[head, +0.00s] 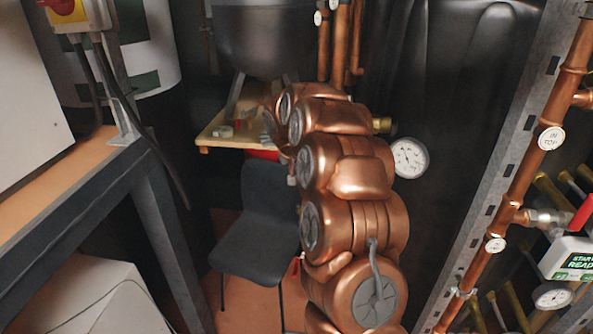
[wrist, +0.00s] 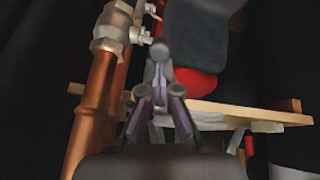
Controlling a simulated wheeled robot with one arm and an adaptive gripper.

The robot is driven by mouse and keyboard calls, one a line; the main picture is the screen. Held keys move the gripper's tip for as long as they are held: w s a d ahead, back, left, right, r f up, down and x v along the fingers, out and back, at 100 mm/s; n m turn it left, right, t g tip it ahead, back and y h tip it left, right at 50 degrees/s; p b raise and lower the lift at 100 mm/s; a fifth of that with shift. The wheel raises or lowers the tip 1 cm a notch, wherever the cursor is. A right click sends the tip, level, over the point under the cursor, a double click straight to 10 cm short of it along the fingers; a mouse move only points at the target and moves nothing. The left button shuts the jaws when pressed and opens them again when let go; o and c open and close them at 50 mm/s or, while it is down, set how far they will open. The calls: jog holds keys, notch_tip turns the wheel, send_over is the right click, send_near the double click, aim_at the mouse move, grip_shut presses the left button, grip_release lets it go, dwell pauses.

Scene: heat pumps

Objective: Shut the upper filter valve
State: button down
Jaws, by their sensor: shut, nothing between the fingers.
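In the wrist view my gripper (wrist: 160,50) is shut and empty, its fingertips together in the middle of the picture. A silver metal valve body (wrist: 116,28) sits on a copper pipe (wrist: 96,115) just left of the fingertips, with small silver fittings on its right side. I cannot tell whether the fingers touch it. No label shows on it, so I cannot tell whether it is the upper filter valve. In the head view a silver fitting (head: 545,217) and a red handle (head: 583,214) show at the right edge. My copper-coloured arm hides much of the middle there.
A dark chair (head: 262,215) stands left of my arm, before a wooden shelf (head: 215,137) with small items. A workbench (head: 75,190) fills the left. A round gauge (head: 409,158) lies behind my arm. A metal rail (head: 505,150) and copper pipes stand at the right.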

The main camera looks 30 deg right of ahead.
jog(key=shift+s+a+f+b, duration=0.15)
jog(key=shift+a+f+b, duration=0.1)
jog(key=shift+b, duration=1.2)
